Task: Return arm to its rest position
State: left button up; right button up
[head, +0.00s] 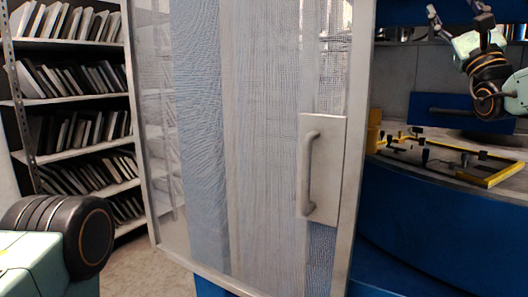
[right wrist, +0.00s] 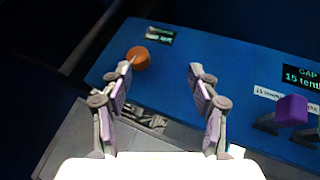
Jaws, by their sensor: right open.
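My right gripper (head: 456,12) is raised at the upper right of the head view, its fingers pointing up and apart. In the right wrist view my right gripper (right wrist: 163,70) is open, with nothing between its purple-padded fingers. Behind the fingers lies a blue panel (right wrist: 225,75) with an orange knob (right wrist: 138,58) near the left finger. No contact between finger and knob can be made out. A black and pale green part of my left arm fills the lower left of the head view; my left gripper is not seen.
A framed glass door (head: 262,140) with a pale handle (head: 310,170) stands across the middle. Right of it, a blue-sided bench (head: 440,215) carries a yellow frame (head: 490,178) and small dark parts. Shelves (head: 75,100) stand left. The wrist view shows a purple-topped lever (right wrist: 292,110).

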jog(key=w+a+f+n+g+y, duration=0.25)
jog(key=a+f+g, duration=0.25)
jog(key=f, duration=0.5)
jog(key=w+a+f+n+g+y, duration=0.1)
jog(key=w+a+f+n+g, duration=0.3)
jog(key=f, duration=0.6)
jog(key=s+a+f+n+g+h, duration=0.1)
jog(key=s+a+f+g+h, duration=0.3)
jog(key=f, duration=0.8)
jog(key=s+f+n+g+y, duration=0.15)
jog(key=f+g, duration=0.35)
jog(key=f, duration=0.7)
jog(key=s+d+f+n+g+h, duration=0.25)
jog(key=s+f+n+h, duration=0.2)
jog(key=s+f, duration=0.7)
jog(key=s+d+f+n+g+h, duration=0.1)
jog(key=s+f+n+g+h, duration=0.3)
jog(key=s+f, duration=0.75)
jog(key=s+a+f+n+g+y, duration=0.1)
jog(key=s+a+f+n, duration=0.1)
jog(key=s, duration=0.6)
jog(key=s+a+f+n+g+y, duration=0.1)
jog(key=s+a+f+n, duration=0.1)
jog(key=s+f, duration=0.4)
jog(key=s+a+f+n+g+y, duration=0.1)
jog(key=s+a+f+n, duration=0.2)
jog(key=s, duration=0.7)
jog(key=shift+s+f+n+g, duration=0.35)
jog(key=shift+f+n, duration=0.5)
